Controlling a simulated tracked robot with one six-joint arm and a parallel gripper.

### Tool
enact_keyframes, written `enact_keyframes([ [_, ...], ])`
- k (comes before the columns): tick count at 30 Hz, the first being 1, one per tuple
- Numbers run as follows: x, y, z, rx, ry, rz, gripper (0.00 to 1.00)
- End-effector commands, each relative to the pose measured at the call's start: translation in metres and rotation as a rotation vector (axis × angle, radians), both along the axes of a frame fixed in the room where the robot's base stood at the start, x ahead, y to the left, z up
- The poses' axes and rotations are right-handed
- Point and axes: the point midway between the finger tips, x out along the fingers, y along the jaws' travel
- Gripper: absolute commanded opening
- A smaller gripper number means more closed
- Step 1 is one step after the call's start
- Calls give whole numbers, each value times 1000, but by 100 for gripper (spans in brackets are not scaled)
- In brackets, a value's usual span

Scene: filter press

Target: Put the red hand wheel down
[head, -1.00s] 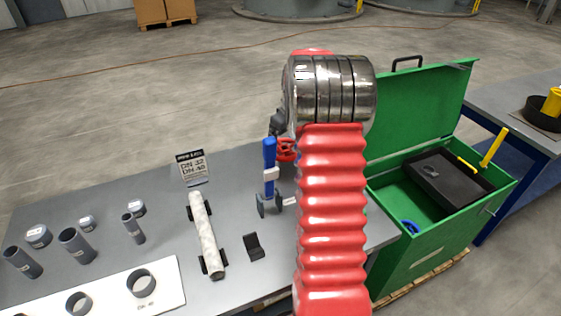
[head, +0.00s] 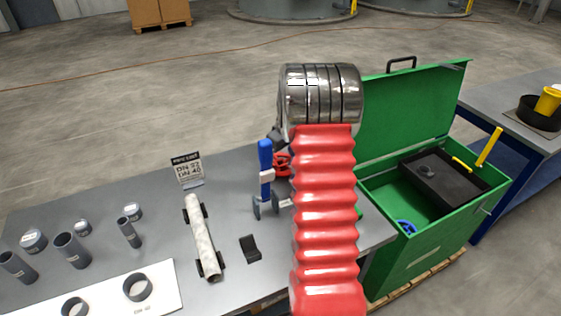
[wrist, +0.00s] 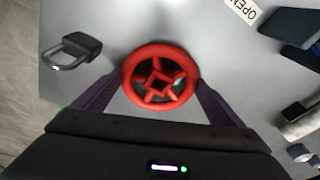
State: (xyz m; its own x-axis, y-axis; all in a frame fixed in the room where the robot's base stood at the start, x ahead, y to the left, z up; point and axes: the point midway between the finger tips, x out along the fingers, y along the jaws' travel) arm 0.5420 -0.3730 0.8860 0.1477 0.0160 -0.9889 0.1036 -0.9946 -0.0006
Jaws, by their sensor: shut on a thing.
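The red hand wheel (wrist: 160,98) sits between the two fingers of my gripper (wrist: 160,92) in the wrist view. The fingers close on its rim from both sides. In the head view part of the red hand wheel (head: 283,163) shows just left of my red ribbed arm, over the grey bench (head: 225,215). My arm hides the rest of the wheel and most of the gripper. I cannot tell whether the wheel touches the bench top.
A padlock (wrist: 72,50) and an OPEN label (wrist: 243,9) lie near the wheel in the wrist view. A blue-handled tool (head: 265,170) stands close left of the wheel. Pipe pieces and a sign (head: 187,168) are further left. A green box (head: 425,235) stands right.

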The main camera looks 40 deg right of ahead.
Motion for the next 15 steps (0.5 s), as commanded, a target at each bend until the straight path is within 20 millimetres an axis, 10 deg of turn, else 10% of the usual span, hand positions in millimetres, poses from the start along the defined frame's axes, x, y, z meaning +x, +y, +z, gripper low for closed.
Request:
enact_keyframes([
  [6,0,0,-1,-1,-1,0,59],
  [7,0,0,-1,0,0,0,92],
  [15,0,0,-1,0,0,0,100],
])
